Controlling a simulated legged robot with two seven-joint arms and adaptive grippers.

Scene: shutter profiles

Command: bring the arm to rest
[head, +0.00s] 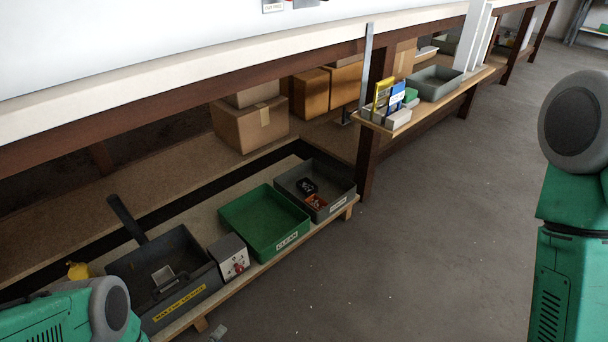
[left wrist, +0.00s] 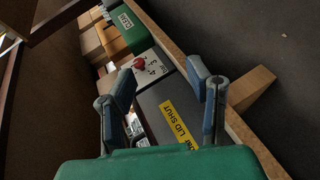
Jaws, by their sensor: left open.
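My left gripper (left wrist: 160,77) shows in the left wrist view with its two blue-grey fingers spread apart and nothing between them. It is above the dark grey bin (left wrist: 172,108) with the yellow "lid shut" label. In the head view my left arm (head: 70,312) comes in at the bottom left, in front of the same dark bin (head: 196,268); a small grey part at the bottom edge may be a fingertip. The bin is open at the top and holds a small metallic piece (head: 163,275). My right arm (head: 568,215) stands at the right edge, its gripper out of view.
On the low shelf stand a grey control box (head: 231,256) with a red knob, a green tray (head: 262,219) and a grey tray (head: 328,200) with small parts. Cardboard boxes (head: 250,124) lie behind. A side shelf (head: 400,128) holds more containers. The floor (head: 440,220) is clear.

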